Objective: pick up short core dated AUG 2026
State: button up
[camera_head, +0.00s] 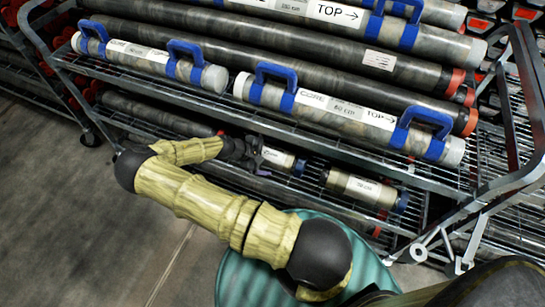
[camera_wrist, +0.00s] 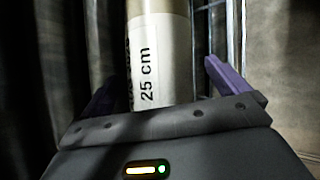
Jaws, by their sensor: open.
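My gripper (camera_head: 240,150) reaches in at the lower shelf, at the left end of a short core (camera_head: 278,158) with a white label and a blue band. In the wrist view my gripper (camera_wrist: 163,78) is open. Its purple fingers stand on either side of a pale core (camera_wrist: 160,25) with a white label reading "25 cm". The right finger is apart from the core; I cannot tell whether the left one touches it.
The upper shelf above my gripper holds long cores with blue handles (camera_head: 345,110) and a shorter handled core (camera_head: 150,60). The wire rack's shelf edge (camera_head: 330,150) runs close above the lower cores. Bare floor (camera_head: 60,220) lies to the left.

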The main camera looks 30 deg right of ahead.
jog(key=c, duration=1.8)
jog(key=shift+w+r, duration=0.1)
jog(key=shift+c, duration=0.9)
jog(key=shift+s+a+r, duration=0.25)
jog(key=shift+a+r, duration=0.1)
jog(key=shift+r, duration=0.05)
notch_tip(320, 180, up, 6)
jog(key=shift+r+p, duration=0.1)
jog(key=shift+p, duration=0.4)
jog(key=s+a, duration=0.4)
jog(key=a, duration=0.1)
jog(key=s+a, duration=0.4)
jog(key=a, duration=0.1)
jog(key=s+a, duration=0.4)
jog(key=a, duration=0.1)
